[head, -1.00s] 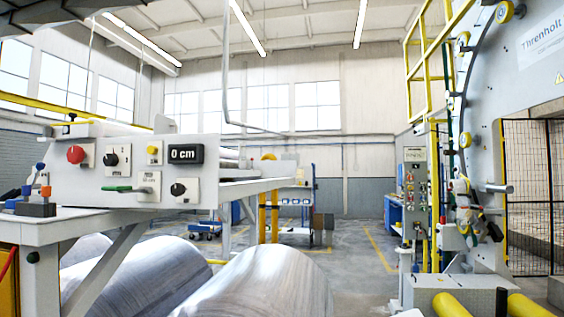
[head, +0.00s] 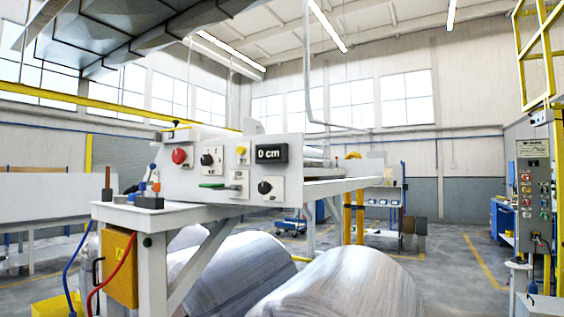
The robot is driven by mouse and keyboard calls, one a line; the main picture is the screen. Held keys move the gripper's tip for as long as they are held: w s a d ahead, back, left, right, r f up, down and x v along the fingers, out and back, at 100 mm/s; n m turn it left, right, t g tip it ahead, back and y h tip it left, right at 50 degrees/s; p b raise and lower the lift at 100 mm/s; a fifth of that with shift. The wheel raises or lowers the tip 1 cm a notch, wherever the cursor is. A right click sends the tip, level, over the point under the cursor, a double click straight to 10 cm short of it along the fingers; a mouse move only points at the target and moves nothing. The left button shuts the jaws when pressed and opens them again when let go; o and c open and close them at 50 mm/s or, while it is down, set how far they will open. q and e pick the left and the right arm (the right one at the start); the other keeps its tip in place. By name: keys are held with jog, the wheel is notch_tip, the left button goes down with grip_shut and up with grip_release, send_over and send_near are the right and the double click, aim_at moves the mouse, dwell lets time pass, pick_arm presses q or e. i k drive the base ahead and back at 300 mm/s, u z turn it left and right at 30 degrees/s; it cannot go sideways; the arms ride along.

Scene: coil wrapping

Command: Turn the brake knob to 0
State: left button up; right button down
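A white control panel (head: 222,175) stands left of the middle in the head view. It carries an upper black knob (head: 207,159) on a white plate and a lower black knob (head: 264,187) at its right. The labels are too small to read, so I cannot tell which is the brake knob or where either points. A display (head: 271,153) reads "0 cm". A red button (head: 179,156), a yellow button (head: 240,150) and a green-handled lever (head: 211,186) are also on the panel. Neither of my grippers is in view.
A white table (head: 128,214) with small tools and an orange box (head: 120,266) stands at the left. A grey control post (head: 533,200) stands at the right. Open floor lies between.

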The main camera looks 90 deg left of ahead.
aim_at(206, 160)
jog(key=u, duration=2.25)
